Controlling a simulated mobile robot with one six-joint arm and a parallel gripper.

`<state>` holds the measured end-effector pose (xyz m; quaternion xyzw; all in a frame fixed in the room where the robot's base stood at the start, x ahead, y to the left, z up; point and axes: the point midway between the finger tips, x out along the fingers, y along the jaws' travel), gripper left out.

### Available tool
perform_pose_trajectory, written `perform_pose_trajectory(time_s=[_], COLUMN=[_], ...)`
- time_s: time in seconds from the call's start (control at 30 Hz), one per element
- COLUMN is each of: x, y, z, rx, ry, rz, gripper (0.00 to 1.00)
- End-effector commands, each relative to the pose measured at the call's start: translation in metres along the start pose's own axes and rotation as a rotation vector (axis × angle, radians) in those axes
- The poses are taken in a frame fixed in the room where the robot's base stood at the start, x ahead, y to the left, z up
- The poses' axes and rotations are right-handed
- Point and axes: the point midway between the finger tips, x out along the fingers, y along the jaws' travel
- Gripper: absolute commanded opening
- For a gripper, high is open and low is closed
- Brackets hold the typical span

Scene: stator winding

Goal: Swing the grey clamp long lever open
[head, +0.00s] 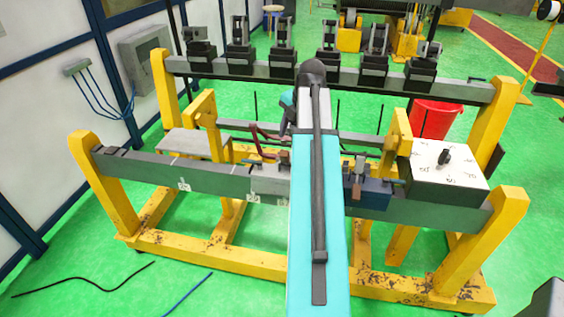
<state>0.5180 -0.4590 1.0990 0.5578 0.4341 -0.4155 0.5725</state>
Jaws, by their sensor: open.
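A small clamp-like fixture with dark red levers (264,142) sits on the front grey beam, just left of my arm. A second small fixture with an upright grey piece (360,164) stands on the beam right of my arm, above a dark blue block (372,194). I cannot tell for sure which one bears the grey clamp's long lever. My gripper (285,130) points down beside the dark red levers, mostly hidden behind my arm. It is open; no object shows in it, and I cannot tell whether it touches the clamp.
The front grey beam (215,180) rests on a yellow frame (190,247). A white-topped box (445,170) stands at its right end. A rear beam (455,88) carries several dark clamps. A red bucket (436,118) stands behind. Cables lie on the green floor at front left.

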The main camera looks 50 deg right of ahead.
Motion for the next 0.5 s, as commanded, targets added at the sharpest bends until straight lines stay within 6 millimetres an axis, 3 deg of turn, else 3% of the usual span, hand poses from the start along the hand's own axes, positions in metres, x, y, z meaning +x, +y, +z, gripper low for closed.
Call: perform_pose_trajectory(time_s=[0.5], x=[0.013], y=[0.0], z=[-0.001], rx=[0.002], ry=[0.001], rz=[-0.001], gripper=[0.44])
